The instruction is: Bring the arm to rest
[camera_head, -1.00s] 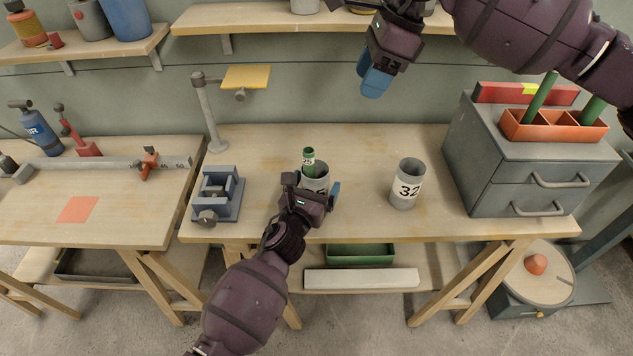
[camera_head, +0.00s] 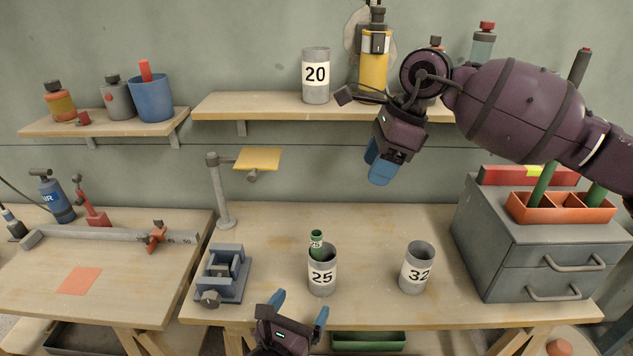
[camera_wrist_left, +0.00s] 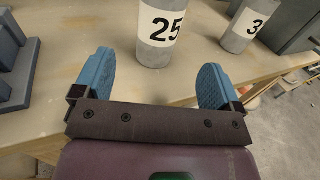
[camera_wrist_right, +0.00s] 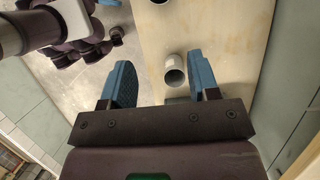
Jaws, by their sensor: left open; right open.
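My left gripper (camera_head: 298,308) is open and empty at the front edge of the middle bench, short of the grey cup labelled 25 (camera_head: 322,279). In the left wrist view its blue fingers (camera_wrist_left: 156,82) stand apart, with the 25 cup (camera_wrist_left: 161,50) beyond them. A green conduit piece marked 25 (camera_head: 317,243) stands upright in that cup. My right gripper (camera_head: 380,166) is open, raised above the bench in front of the wall, its fingers pointing down. In the right wrist view its fingers (camera_wrist_right: 158,85) are apart with nothing between them; below is the bench.
A grey cup labelled 32 (camera_head: 416,275) stands right of the 25 cup. A blue vise (camera_head: 228,275) and a post with a yellow plate (camera_head: 220,190) are on the left. A grey drawer cabinet (camera_head: 515,250) fills the right. A shelf (camera_head: 270,107) holds a 20 cup (camera_head: 316,85).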

